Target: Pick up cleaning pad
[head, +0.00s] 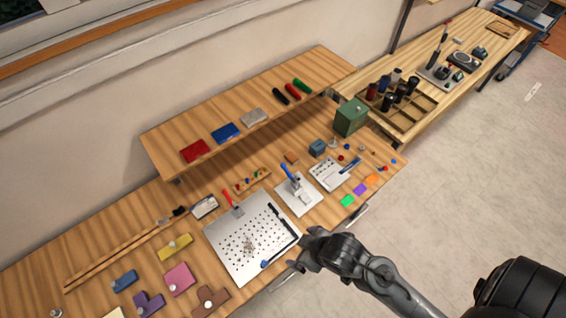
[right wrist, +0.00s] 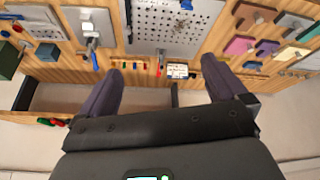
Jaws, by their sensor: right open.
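No single object is clearly the cleaning pad. Small flat squares in green (head: 347,201), purple (head: 360,189) and orange (head: 372,180) lie near the workbench's front edge in the head view. Flat blocks in red (head: 195,151), blue (head: 226,132) and grey (head: 254,117) lie on the raised shelf. My right gripper (head: 306,245) is by the bench's front edge, beside the perforated plate. In the right wrist view its two fingers (right wrist: 161,64) are spread apart with nothing between them. My left gripper is not in view.
The perforated plate (head: 232,257) holds small parts and black and blue tools. Coloured blocks, including a pink one (head: 180,279), lie at left. Open floor is at right.

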